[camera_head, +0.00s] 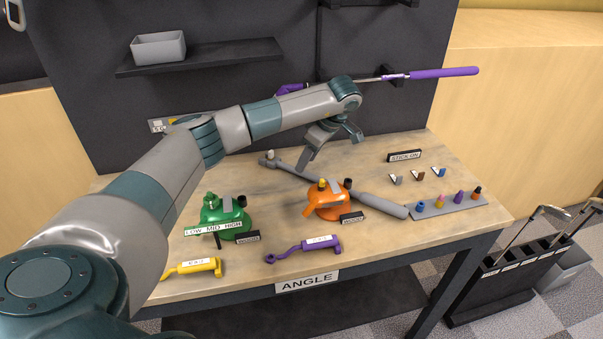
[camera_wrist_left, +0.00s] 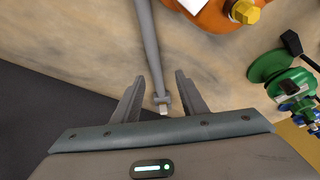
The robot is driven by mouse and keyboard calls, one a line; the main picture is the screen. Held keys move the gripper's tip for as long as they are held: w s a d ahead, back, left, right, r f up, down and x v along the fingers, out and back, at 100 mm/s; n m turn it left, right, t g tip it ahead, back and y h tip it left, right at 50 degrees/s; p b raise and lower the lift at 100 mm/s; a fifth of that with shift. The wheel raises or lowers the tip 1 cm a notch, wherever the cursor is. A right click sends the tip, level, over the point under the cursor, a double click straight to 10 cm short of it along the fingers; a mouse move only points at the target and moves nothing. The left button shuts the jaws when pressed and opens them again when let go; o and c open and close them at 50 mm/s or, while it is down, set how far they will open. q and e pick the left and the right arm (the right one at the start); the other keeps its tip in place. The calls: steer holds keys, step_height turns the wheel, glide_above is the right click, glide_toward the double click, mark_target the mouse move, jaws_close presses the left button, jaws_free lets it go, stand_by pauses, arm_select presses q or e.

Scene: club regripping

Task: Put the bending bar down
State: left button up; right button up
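The grey bending bar (camera_head: 383,204) lies slantwise across the table, passing behind the orange tool and reaching its thick handle at the right. My left gripper (camera_head: 331,152) is over the far part of the bar, with its fingers spread. In the left wrist view, the bar (camera_wrist_left: 147,45) runs down between the two fingers of my left gripper (camera_wrist_left: 160,97), with a visible gap on each side. The bar's small hooked end shows near the palm. My right gripper is not in view.
The orange tool (camera_head: 326,208) stands close to the bar, and the green tool (camera_head: 222,222) is left of it. Purple (camera_head: 303,249) and yellow (camera_head: 193,268) tools lie along the front. A club with a purple grip (camera_head: 445,72) sticks out behind. Small coloured pieces stand at the right.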

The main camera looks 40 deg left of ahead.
mark_target(304, 172)
arm_select(q)
steer(key=shift+f, duration=0.1)
steer(key=shift+w+a+f+p, duration=0.1)
steer(key=shift+f+p, duration=0.05)
steer(key=shift+p, duration=0.2)
steer(key=x, duration=0.1)
steer(key=p+x, duration=0.2)
steer(key=x, duration=0.1)
steer(key=shift+w, duration=0.25)
steer(key=shift+f, duration=0.4)
jaws_close()
